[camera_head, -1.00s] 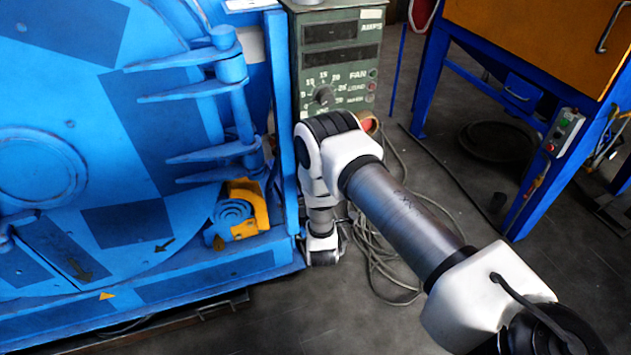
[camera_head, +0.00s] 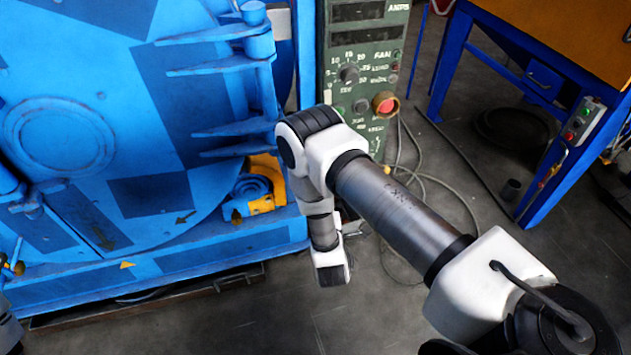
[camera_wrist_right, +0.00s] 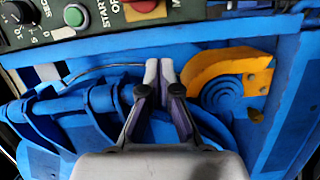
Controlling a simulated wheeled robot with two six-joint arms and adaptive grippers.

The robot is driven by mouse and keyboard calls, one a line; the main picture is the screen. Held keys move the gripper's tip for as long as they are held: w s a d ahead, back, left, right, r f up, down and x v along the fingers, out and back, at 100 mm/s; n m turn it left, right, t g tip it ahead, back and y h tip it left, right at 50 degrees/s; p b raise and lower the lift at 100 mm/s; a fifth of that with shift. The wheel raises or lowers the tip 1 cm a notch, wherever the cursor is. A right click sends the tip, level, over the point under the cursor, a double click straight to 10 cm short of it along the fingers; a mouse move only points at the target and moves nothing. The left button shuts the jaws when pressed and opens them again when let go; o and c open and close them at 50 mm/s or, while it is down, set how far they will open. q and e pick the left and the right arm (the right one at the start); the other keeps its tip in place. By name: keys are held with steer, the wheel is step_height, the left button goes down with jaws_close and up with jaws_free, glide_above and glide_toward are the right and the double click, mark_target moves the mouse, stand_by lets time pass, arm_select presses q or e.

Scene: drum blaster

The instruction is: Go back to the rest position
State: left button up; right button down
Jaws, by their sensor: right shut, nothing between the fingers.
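My right arm (camera_head: 390,205) comes in from the lower right in the head view. It is bent, with its wrist (camera_head: 330,265) hanging down in front of the blue machine's base. My right gripper (camera_wrist_right: 165,70) shows in the right wrist view. Its two fingers are together with nothing between them, and blue machine parts lie beyond. The gripper itself cannot be made out in the head view. My left gripper is not in view.
The blue drum machine (camera_head: 110,120) fills the left. A green control box (camera_head: 365,70) with a dial and a red button (camera_head: 386,104) stands behind my arm. A blue frame with an orange cabinet (camera_head: 560,40) is at right. Cables (camera_head: 455,190) lie on the floor.

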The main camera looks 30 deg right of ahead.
steer(key=s+a+f+m+g+y, duration=0.3)
steer(key=s+m+g, duration=0.15)
steer(key=s, duration=0.55)
steer(key=s+a+f+m+g+y, duration=0.25)
steer(key=s+g, duration=0.35)
steer(key=s, duration=0.3)
steer(key=s+a+f+m+g+y, duration=0.25)
steer(key=s+f+m+g, duration=0.2)
steer(key=s, duration=0.55)
arm_select(q)
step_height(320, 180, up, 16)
steer(key=p, duration=1.5)
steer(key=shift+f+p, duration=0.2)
steer(key=shift+p, duration=0.1)
arm_select(e)
step_height(320, 180, up, 16)
steer(key=shift+g, duration=0.4)
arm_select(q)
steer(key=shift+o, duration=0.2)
arm_select(e)
steer(key=shift+d+m, duration=0.1)
steer(key=shift+m, duration=0.15)
